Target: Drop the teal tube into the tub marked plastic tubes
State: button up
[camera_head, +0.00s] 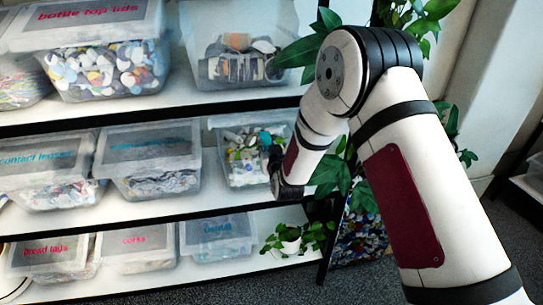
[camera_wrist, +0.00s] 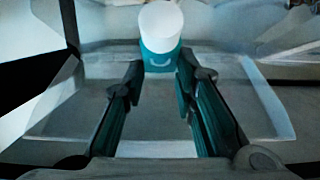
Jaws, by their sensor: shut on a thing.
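My gripper (camera_wrist: 158,72) is shut on the teal tube (camera_wrist: 160,61), which has a white cap facing the wrist camera's upper edge. The tube sits between the fingertips. In the head view my arm reaches to the middle shelf, and its end is at the right side of an open clear tub (camera_head: 236,176) holding mixed white, green and yellow pieces. I cannot read a plastic tubes label on it. In the wrist view a clear tub (camera_wrist: 70,122) lies behind the fingers; I cannot tell its contents. The tube is not clearly distinguishable in the head view.
Lidded clear tubs marked bottle top lids (camera_head: 90,12), contact lenses (camera_head: 45,158), bread tags (camera_head: 45,250) and corks (camera_head: 135,240) fill the shelves. Shelf boards lie above and below the open tub. A potted plant (camera_head: 290,240) stands below, with leaves behind my arm.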

jog(key=r+b+x, duration=0.2)
jog(key=b+x, duration=0.5)
jog(key=x, duration=0.3)
jog(key=shift+w+f, duration=0.45)
jog(key=shift+f, duration=0.1)
jog(key=shift+a, duration=0.15)
jog(key=o, duration=1)
jog(key=v, duration=1.2)
jog(key=shift+r, duration=0.1)
